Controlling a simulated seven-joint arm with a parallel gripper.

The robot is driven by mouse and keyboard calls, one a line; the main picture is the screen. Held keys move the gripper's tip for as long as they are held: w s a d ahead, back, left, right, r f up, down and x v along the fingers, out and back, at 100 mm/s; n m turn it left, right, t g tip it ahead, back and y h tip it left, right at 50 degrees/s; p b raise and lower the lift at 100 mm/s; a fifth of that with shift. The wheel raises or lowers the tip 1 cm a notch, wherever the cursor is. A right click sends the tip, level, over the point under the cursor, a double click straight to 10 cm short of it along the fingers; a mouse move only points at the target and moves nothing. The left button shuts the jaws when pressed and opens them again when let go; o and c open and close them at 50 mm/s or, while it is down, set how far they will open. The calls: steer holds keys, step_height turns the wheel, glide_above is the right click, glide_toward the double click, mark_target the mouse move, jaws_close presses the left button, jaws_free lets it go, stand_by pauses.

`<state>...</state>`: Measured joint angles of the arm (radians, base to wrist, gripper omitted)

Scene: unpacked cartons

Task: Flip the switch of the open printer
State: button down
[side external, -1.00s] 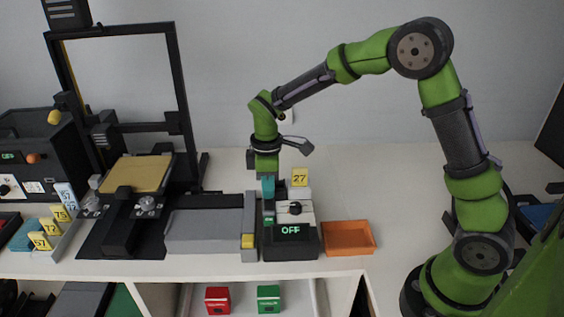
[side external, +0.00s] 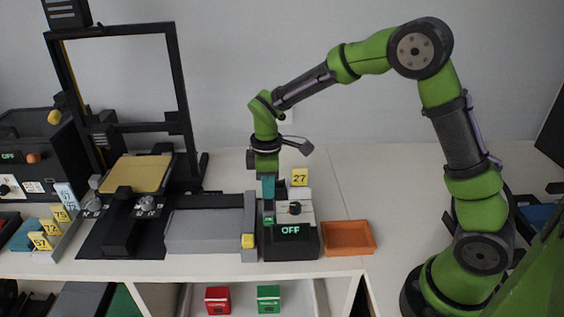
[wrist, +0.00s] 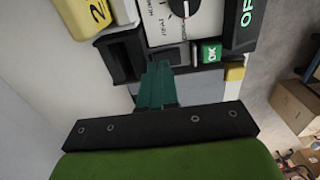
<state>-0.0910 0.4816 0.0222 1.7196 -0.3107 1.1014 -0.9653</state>
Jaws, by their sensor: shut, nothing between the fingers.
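The open-frame printer (side external: 174,120) stands at the left, with a tan bed (side external: 138,174) and a silver knob (side external: 146,204) in front. I cannot make out for certain which part is its switch. A yellow block (side external: 249,241) sits on the front end of a grey bar right of the printer; it also shows in the wrist view (wrist: 235,72). My gripper (side external: 268,192) points down with its teal fingers shut and empty, over the left side of a small control box (side external: 292,246). In the wrist view the fingertips (wrist: 158,68) appear close to the box's left side; contact cannot be told.
The control box has an "OFF" display (side external: 290,230), a black dial (side external: 295,208), a yellow "27" tag (side external: 300,177) and a green "OK" button (wrist: 209,53). An orange tray (side external: 348,238) lies to its right. A dark enclosed machine (side external: 45,150) stands far left. The table behind is clear.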

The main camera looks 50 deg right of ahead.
mark_target(268, 201)
steer(key=shift+f, duration=0.95)
stand_by(0.5)
steer(key=shift+r, duration=3.55)
